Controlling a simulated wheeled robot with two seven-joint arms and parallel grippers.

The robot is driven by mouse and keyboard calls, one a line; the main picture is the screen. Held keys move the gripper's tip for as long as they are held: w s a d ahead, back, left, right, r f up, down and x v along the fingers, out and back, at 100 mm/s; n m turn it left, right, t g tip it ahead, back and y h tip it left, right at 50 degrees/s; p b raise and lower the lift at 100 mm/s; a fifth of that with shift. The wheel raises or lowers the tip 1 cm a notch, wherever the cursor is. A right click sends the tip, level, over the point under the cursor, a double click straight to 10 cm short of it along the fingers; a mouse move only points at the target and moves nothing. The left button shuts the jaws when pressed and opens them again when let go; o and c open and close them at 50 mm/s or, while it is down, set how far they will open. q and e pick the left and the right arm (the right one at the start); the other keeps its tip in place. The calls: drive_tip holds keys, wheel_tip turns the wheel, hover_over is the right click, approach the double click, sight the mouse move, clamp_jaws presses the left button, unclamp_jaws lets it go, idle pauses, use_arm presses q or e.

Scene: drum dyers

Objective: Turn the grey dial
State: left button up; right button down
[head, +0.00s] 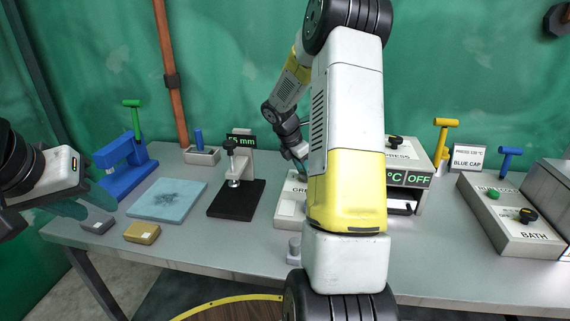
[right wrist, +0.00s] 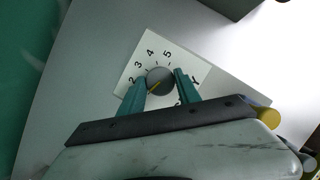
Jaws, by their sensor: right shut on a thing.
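The grey dial (right wrist: 159,80) is round with a yellow pointer line, on a white plate (right wrist: 128,72) printed with 2, 3, 4 and 5. The pointer lies nearest the 2 side, but part of the scale is hidden. My right gripper (right wrist: 161,78) has its teal fingers on both sides of the dial, shut on it. In the head view the dial is hidden behind my right arm, and the pale box lettered "GRE" (head: 290,203) shows only in part. My left gripper (head: 70,200) is at the far left with its teal fingers apart, empty, above the table's left end.
A blue press (head: 125,172), a light-blue mat (head: 168,200), a black-based gauge stand (head: 236,199) and a tan block (head: 142,232) stand left of the box. A press marked OFF (head: 430,170) and a BATH panel (head: 515,225) stand right. The front right tabletop (head: 450,270) is clear.

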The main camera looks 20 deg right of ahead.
drive_tip(key=m, duration=0.2)
drive_tip(key=m+g, duration=0.1)
drive_tip(key=m, duration=0.1)
drive_tip(key=m+g, duration=0.1)
drive_tip(key=m, duration=0.1)
drive_tip(key=shift+w+m, duration=0.25)
drive_tip(key=shift+m, duration=0.05)
drive_tip(key=m+g+y, duration=0.1)
drive_tip(key=m, duration=0.1)
drive_tip(key=m+g, duration=0.1)
drive_tip(key=m, duration=0.2)
drive_tip(key=shift+w+d+y, duration=0.1)
drive_tip(key=shift+y, duration=0.3)
drive_tip(key=m+y, duration=0.1)
drive_tip(key=m, duration=0.2)
drive_tip(key=m+g, duration=0.1)
drive_tip(key=m, duration=0.1)
drive_tip(key=shift+d+m+y, duration=0.15)
drive_tip(key=shift+m+y, duration=0.25)
drive_tip(key=m+y, duration=0.2)
drive_tip(key=m, duration=0.3)
drive_tip(key=shift+d+m, duration=0.1)
drive_tip(key=shift+m, duration=0.5)
drive_tip(key=c, duration=0.9)
unclamp_jaws()
drive_tip(key=shift+o, duration=0.2)
